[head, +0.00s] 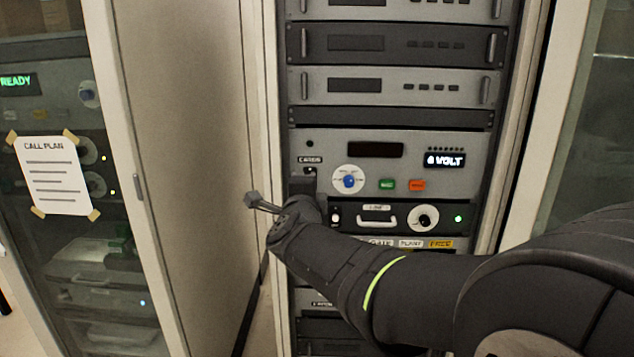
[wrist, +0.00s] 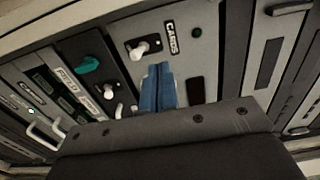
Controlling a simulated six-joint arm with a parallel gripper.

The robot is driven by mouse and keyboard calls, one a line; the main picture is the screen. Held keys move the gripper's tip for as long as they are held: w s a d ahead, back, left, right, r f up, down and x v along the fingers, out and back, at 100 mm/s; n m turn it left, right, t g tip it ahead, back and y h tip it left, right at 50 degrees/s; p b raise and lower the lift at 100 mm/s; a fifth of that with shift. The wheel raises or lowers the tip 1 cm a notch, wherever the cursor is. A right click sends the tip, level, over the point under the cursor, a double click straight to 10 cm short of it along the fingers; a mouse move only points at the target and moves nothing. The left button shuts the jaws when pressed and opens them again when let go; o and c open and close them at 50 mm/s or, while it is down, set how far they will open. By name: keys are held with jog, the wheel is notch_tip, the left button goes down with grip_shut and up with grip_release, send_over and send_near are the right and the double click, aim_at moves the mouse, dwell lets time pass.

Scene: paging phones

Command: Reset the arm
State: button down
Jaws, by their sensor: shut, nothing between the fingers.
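My arm (head: 400,290) reaches in from the right in the head view, its wrist end in front of the equipment rack. The fingertips cannot be made out there. In the wrist view my gripper (wrist: 158,85) shows as two blue fingers pressed together, with nothing between them. They point at the rack's panel, close to a white toggle switch (wrist: 146,47) beside a dark label (wrist: 171,37). Whether the fingertips touch the panel cannot be told.
The grey panel has a blue knob (head: 349,181), a green button (head: 387,184), an orange button (head: 417,185) and a lit display (head: 445,160). Below it is a unit with a white handle (head: 379,220). A cabinet with a taped paper (head: 54,174) stands left.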

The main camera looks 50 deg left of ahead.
aim_at(310, 170)
jog(key=shift+s+d, duration=0.25)
jog(key=x, duration=0.8)
jog(key=shift+f, duration=0.4)
jog(key=shift+r, duration=0.1)
